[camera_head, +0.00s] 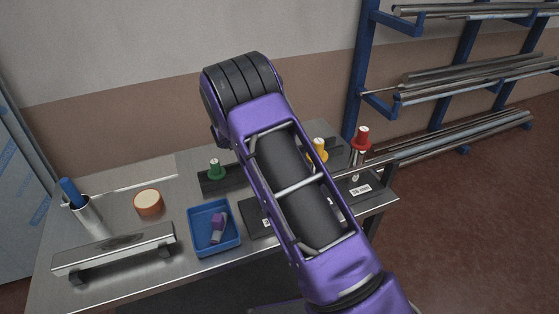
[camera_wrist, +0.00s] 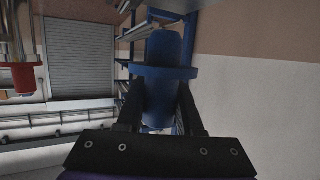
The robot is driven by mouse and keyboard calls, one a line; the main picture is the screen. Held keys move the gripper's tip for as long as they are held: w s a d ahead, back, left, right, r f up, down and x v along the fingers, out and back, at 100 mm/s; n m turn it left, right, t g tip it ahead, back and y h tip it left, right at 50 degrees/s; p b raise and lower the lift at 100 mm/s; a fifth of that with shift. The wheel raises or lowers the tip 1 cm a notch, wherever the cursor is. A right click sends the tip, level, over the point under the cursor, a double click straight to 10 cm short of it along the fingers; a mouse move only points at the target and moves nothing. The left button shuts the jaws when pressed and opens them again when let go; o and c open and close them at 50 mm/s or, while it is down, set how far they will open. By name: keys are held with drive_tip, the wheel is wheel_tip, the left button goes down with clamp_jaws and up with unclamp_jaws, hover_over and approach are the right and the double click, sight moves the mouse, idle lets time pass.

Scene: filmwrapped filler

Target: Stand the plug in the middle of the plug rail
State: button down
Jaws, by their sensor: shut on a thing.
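A blue plug (camera_wrist: 163,90) with a wide collar is between the fingers of my gripper (camera_wrist: 160,108) in the wrist view. The gripper is shut on it. In the head view my arm hides both gripper and blue plug. A dark rail (camera_head: 236,182) lies along the back of the table. A green plug (camera_head: 215,169) stands at its left part. A yellow plug (camera_head: 320,149) stands to the right, partly behind my arm. The stretch between them is hidden by my arm, so I cannot tell what is there.
A red plug (camera_head: 362,137) stands on a metal post at right; a red part (camera_wrist: 20,77) shows in the wrist view. A blue tray (camera_head: 238,246) holds a purple item. A tape roll (camera_head: 148,203), a metal cup (camera_head: 86,212) and a raised steel bar (camera_head: 115,249) occupy the left.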

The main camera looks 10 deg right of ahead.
drive_tip(key=f+b, duration=0.1)
drive_tip(key=f, duration=0.9)
drive_tip(key=shift+d+f+b, duration=0.2)
drive_tip(key=shift+f+b, duration=0.1)
drive_tip(key=shift+b, duration=0.1)
drive_tip(key=shift+f, duration=0.1)
drive_tip(key=shift+f, duration=0.2)
drive_tip(key=c, duration=0.6)
unclamp_jaws()
drive_tip(key=shift+r, duration=0.1)
drive_tip(key=shift+o, duration=0.2)
drive_tip(key=shift+r, duration=0.1)
drive_tip(key=shift+r, duration=0.3)
drive_tip(key=p+v, duration=0.1)
drive_tip(key=v, duration=1.1)
drive_tip(key=shift+w+a+f, duration=0.1)
drive_tip(key=shift+w+f, duration=0.1)
